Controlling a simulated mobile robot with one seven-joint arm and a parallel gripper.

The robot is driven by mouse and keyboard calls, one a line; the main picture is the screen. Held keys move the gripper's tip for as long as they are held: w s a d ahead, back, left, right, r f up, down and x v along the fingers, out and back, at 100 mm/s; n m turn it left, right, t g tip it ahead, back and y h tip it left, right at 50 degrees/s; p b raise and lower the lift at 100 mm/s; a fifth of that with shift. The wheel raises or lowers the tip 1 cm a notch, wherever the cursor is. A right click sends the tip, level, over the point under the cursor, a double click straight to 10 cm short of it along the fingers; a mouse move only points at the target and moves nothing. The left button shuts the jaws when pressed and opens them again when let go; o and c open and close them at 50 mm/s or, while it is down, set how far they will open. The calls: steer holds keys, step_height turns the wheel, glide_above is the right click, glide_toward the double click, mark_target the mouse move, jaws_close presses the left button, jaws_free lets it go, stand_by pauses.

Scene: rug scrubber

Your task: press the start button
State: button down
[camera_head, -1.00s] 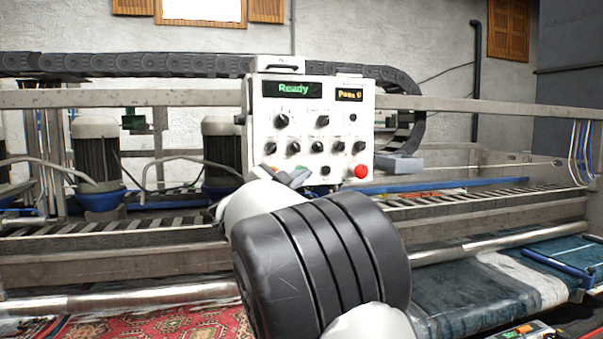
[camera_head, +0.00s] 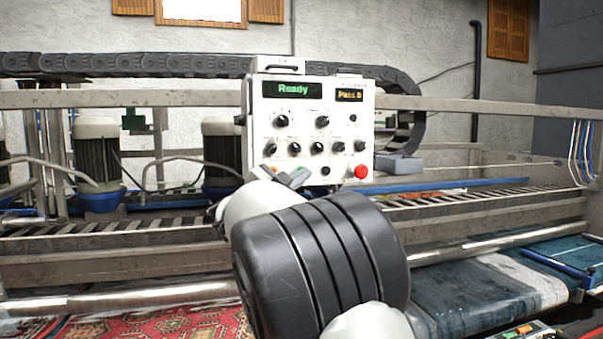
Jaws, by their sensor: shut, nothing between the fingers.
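The white control box (camera_head: 337,122) stands at the middle of the machine, with a green "Ready" display (camera_head: 292,90) and a smaller amber display (camera_head: 351,96). Several black knobs and a red button (camera_head: 361,171) are on its face. My gripper (camera_head: 297,177) is at the box's lower left, mostly hidden behind my own white and black arm links; its grey fingers look shut and empty. A small green patch shows beside the fingertips; I cannot tell whether it is the start button or whether they touch it. No label for a start button is readable.
A metal rail (camera_head: 480,106) runs behind the box, with a black cable chain (camera_head: 150,64) above it. Motors (camera_head: 97,155) stand at left. A red patterned rug (camera_head: 160,322) lies below at left, and a blue-grey covered roller (camera_head: 475,295) is at lower right.

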steer(key=shift+w+r, duration=0.1)
steer(key=shift+w, duration=0.05)
steer(key=shift+w+p, duration=0.25)
steer(key=shift+p, duration=0.15)
